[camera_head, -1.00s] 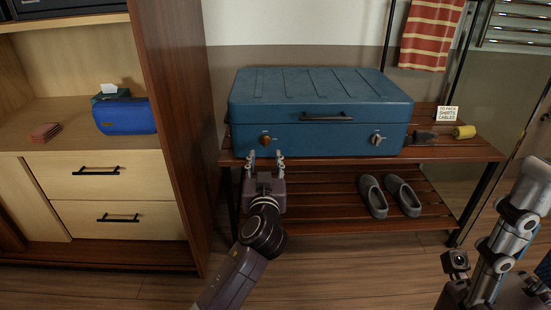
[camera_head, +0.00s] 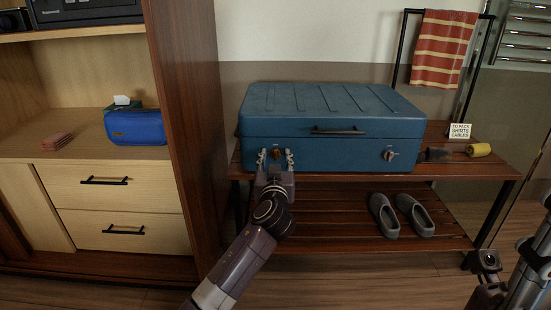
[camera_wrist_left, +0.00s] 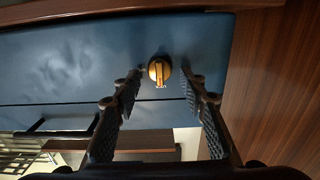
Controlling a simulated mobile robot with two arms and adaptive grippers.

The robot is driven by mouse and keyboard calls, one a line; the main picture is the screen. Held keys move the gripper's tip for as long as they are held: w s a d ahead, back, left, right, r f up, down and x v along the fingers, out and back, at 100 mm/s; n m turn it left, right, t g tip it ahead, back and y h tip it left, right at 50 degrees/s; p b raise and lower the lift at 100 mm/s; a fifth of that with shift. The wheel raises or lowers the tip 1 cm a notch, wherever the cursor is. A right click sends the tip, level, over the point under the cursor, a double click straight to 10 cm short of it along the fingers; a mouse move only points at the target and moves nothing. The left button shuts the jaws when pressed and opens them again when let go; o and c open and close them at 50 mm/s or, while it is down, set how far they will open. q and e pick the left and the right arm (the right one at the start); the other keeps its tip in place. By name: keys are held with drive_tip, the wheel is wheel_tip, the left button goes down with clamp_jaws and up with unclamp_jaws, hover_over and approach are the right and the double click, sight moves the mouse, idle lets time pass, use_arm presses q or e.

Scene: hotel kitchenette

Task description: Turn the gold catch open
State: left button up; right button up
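A blue suitcase (camera_head: 330,120) lies closed on a slatted wooden rack, its front facing me. The gold catch (camera_head: 276,154) is at the left of its front, below the lid seam. In the left wrist view the gold catch (camera_wrist_left: 159,70) is a round knob with a raised bar that runs up and down the picture. My left gripper (camera_head: 275,157) is open at the suitcase front. In the wrist view its fingertips (camera_wrist_left: 162,78) stand either side of the catch with gaps.
The black suitcase handle (camera_head: 338,131) lies between the catches. A tall wooden cabinet side (camera_head: 188,130) stands close left of the rack. Grey slippers (camera_head: 400,215) sit on the lower shelf. A sign (camera_head: 460,131) and a yellow roll (camera_head: 479,150) are at the right.

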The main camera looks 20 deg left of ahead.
use_arm(q)
clamp_jaws()
